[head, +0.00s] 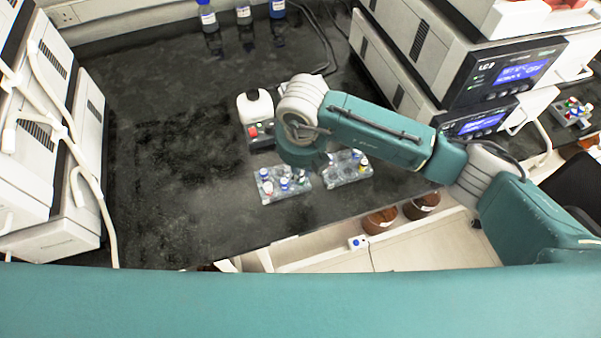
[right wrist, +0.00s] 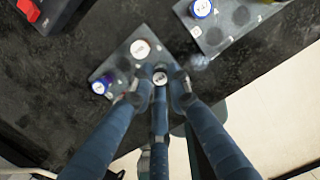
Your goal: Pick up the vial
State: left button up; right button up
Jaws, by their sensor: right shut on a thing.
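In the right wrist view my right gripper (right wrist: 160,88) is shut on a vial with a pale, dark-marked cap (right wrist: 160,77), at the edge of a grey vial rack (right wrist: 121,66). I cannot tell whether the vial still sits in the rack. A white-capped vial (right wrist: 140,48) and a blue-capped vial (right wrist: 101,87) stand in that rack. In the head view my right wrist hangs over two vial racks, the left one (head: 270,197) and the right one (head: 335,183), and hides the fingers. My left gripper is not in view.
A white and grey device with a red button (head: 256,118) stands behind the racks. Instruments (head: 480,80) line the right side. The dark bench (head: 170,150) is clear at left.

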notch_tip(320, 180, up, 18)
jog(key=b, duration=0.2)
jog(key=shift+r+b, duration=0.2)
jog(key=shift+b, duration=0.2)
grip_shut()
